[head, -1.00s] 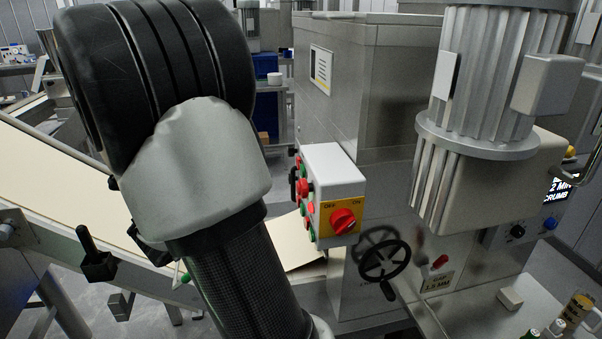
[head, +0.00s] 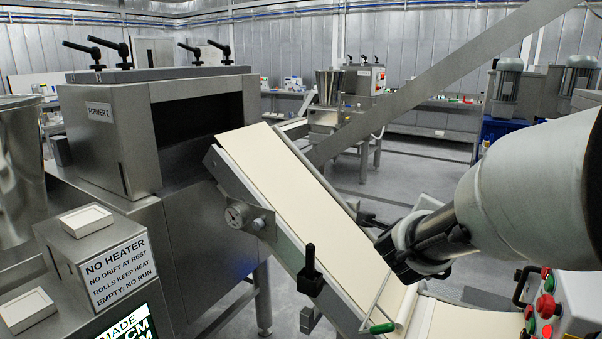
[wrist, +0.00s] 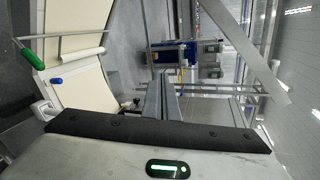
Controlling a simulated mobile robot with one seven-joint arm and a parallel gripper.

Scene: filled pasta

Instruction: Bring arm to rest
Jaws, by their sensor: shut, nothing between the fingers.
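My arm (head: 530,190) reaches in from the right edge of the head view. The dark end of it is over the pale sheet (head: 300,215) on the sloping conveyor, near the belt's lower end; I cannot tell the height above it. In the wrist view my gripper (wrist: 162,82) shows its two grey fingers together, with nothing held. In the head view the fingertips are hard to make out. The wrist view also shows the pale sheet (wrist: 85,85) to the left of the fingers.
A control box with red and green buttons (head: 545,305) is close to my arm at the lower right. A former machine (head: 120,130) stands left, with a sign (head: 113,275) before it. A black-handled lever (head: 311,275) and a green-handled rod (head: 382,328) are by the conveyor.

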